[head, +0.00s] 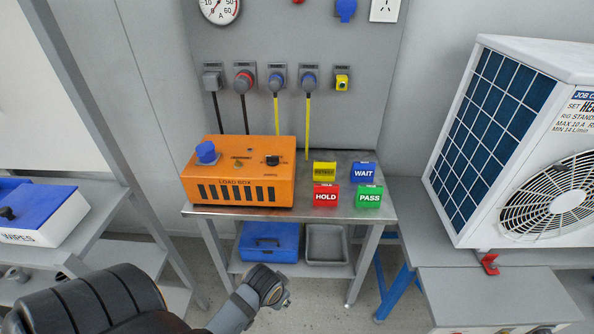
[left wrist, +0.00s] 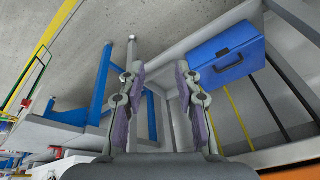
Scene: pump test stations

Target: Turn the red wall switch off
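A small red part (head: 298,1) shows on the grey wall panel at the top edge of the head view. It is mostly cut off, so I cannot tell whether it is the red switch or how it is set. A red-ringed socket with a plug (head: 244,79) sits lower on the panel, with a black cable. My left gripper (head: 279,297) is low in front of the steel table, far below the panel. In the left wrist view its two fingers (left wrist: 160,73) stand apart with nothing between them. My right gripper is not in view.
An orange load box (head: 240,172) and several coloured blocks, such as the red HOLD block (head: 326,195), stand on the steel table (head: 345,160). A blue case (head: 269,242) and a grey bin (head: 325,244) are on its shelf. A white fan unit (head: 540,130) stands right.

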